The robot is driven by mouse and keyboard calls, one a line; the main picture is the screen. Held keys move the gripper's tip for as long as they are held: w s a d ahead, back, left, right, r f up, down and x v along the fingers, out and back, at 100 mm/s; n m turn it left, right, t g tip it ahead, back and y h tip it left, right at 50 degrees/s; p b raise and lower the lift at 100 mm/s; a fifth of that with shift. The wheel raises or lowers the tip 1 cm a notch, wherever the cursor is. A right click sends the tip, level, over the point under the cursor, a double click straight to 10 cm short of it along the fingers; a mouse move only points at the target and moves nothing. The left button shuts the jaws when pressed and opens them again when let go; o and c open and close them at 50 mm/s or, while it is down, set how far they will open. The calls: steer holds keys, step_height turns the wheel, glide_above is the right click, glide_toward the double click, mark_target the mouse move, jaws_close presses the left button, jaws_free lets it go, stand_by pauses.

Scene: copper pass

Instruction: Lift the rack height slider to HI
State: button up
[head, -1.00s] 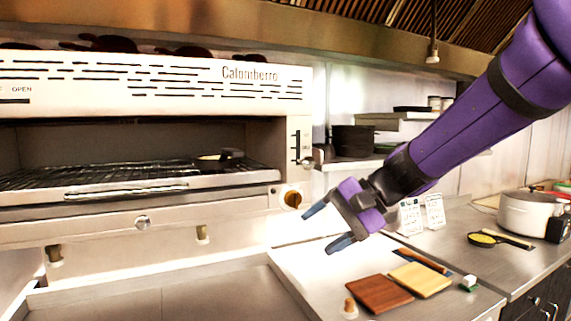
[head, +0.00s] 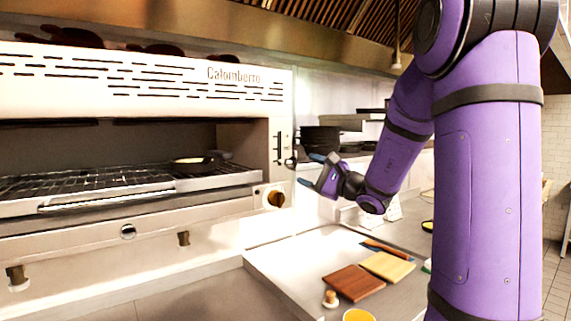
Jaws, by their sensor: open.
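The rack height slider is a small dark knob (head: 290,162) at the lower end of a vertical slot (head: 279,147) on the right front panel of the white oven (head: 240,88). Any HI marking is too small to read. My gripper (head: 309,170) is open and empty, its blue fingertips pointing left toward the knob. One fingertip is above the other. In the picture they lie just right of the knob, and I see no contact. The depth gap cannot be told.
The oven rack (head: 95,183) holds a small pan (head: 192,162). Dark pots (head: 320,138) stand on a shelf behind my gripper. A brown board (head: 353,282) and a yellow board (head: 388,265) lie on the counter below.

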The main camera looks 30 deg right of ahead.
mark_target(287, 162)
steer(key=x, duration=0.8)
steer(key=shift+s, duration=0.1)
jaws_close()
step_height(287, 162, up, 8)
steer(key=shift+f, duration=0.1)
